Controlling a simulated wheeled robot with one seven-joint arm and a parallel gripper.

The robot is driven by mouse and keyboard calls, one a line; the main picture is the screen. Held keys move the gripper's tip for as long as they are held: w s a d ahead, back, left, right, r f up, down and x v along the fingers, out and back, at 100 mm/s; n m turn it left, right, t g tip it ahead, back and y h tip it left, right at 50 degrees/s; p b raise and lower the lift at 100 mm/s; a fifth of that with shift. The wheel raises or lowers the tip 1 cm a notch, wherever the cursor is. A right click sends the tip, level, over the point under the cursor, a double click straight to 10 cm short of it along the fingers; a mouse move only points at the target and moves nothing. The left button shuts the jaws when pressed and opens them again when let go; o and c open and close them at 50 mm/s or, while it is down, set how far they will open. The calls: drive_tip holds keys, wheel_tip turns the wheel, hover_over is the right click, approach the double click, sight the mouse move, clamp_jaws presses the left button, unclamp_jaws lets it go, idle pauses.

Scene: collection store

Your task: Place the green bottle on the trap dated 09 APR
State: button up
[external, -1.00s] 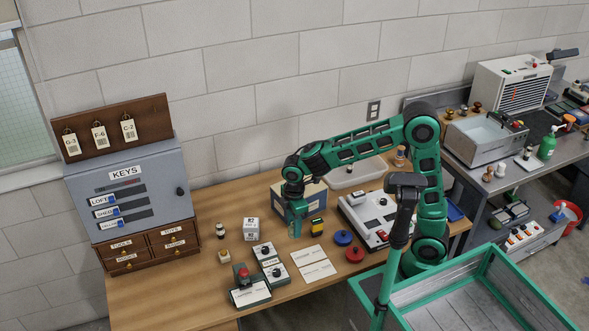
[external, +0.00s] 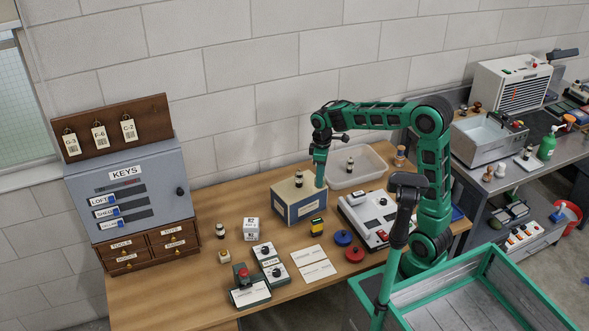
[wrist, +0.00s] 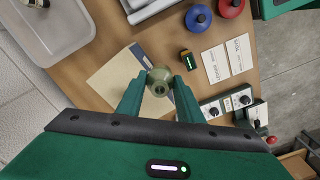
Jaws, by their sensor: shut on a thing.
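My gripper (external: 319,183) is at the right end of the blue-and-cream box (external: 285,213) in the external view. In the wrist view my gripper (wrist: 159,88) is shut on a round olive-green thing seen from above, which looks like the green bottle (wrist: 158,78). The beige box top (wrist: 112,82) lies below it in that view. Two pale cards lie flat on the bench, one (wrist: 214,64) nearer the box and one (wrist: 240,53) beyond it. They may be the dated traps; their writing is too small to read. They also show in the external view (external: 306,253).
A clear tray (external: 372,170) behind holds another bottle (external: 350,165). Blue (external: 342,237) and red (external: 355,254) round things, a yellow-and-black device (external: 316,228) and switch boxes (external: 264,250) stand around the cards.

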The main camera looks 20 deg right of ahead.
drive_tip(key=w+d+m, duration=0.3)
drive_tip(key=w+d, duration=0.1)
drive_tip(key=d, duration=0.6)
drive_tip(key=m, duration=0.8)
hover_over(415, 179)
drive_tip(key=f, duration=1.1)
drive_tip(key=shift+a+f, duration=0.2)
drive_tip(key=shift+a, duration=0.2)
drive_tip(key=shift+d+f, duration=0.3)
drive_tip(key=shift+d, duration=0.2)
drive_tip(key=shift+f, duration=2)
